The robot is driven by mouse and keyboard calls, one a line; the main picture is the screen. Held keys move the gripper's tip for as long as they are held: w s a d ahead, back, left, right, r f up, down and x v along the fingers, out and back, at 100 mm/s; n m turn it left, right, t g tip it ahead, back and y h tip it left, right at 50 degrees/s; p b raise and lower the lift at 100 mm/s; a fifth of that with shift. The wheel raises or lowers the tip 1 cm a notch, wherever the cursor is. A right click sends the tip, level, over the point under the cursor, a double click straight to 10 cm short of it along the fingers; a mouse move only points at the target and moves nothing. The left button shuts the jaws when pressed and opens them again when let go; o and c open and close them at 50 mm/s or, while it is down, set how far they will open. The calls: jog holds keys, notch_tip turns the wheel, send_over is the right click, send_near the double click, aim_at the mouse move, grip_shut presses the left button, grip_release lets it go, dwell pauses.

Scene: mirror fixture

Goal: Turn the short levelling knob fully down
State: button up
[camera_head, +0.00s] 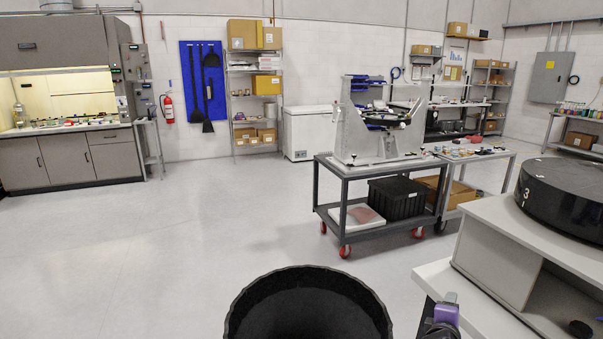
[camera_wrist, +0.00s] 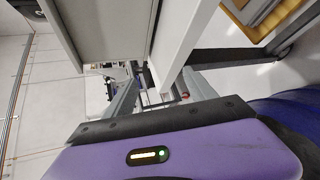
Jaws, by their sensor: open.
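The mirror fixture (camera_head: 380,125) stands on a grey cart (camera_head: 345,174) in the middle distance of the head view. It has a light grey upright frame with blue and black parts. The short levelling knob is too small to make out at this distance. My gripper (camera_wrist: 160,82) shows in the wrist view, with its purple housing at the bottom and its fingers spread apart, open and empty. In the head view only a purple and dark part of my arm shows at the bottom right edge, well short of the fixture.
A white bench (camera_head: 490,260) with a round black unit (camera_head: 565,195) stands close on the right. A black round bin (camera_head: 308,305) is at the bottom centre. The cart has red casters and a black crate (camera_head: 402,200) below. Open floor (camera_head: 220,240) lies to the left.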

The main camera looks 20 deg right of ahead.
jog(key=s+a+f+m+t+y, duration=0.1)
jog(key=s+a+m+t+y, duration=0.25)
jog(key=s+a, duration=0.45)
jog(key=s+a+f+m+t+y, duration=0.1)
jog(key=s+a+m+t+y, duration=0.2)
jog(key=a, duration=0.9)
jog(key=s+a+r+m+y, duration=0.1)
jog(key=s+a+r, duration=0.1)
jog(key=s, duration=0.8)
jog(key=s+a+r+m+y+b, duration=0.1)
jog(key=s+a, duration=0.4)
jog(key=s, duration=0.5)
jog(key=s+a+r+m+y, duration=0.2)
jog(key=s+a, duration=0.2)
jog(key=s, duration=0.7)
jog(key=shift+r+b, duration=0.4)
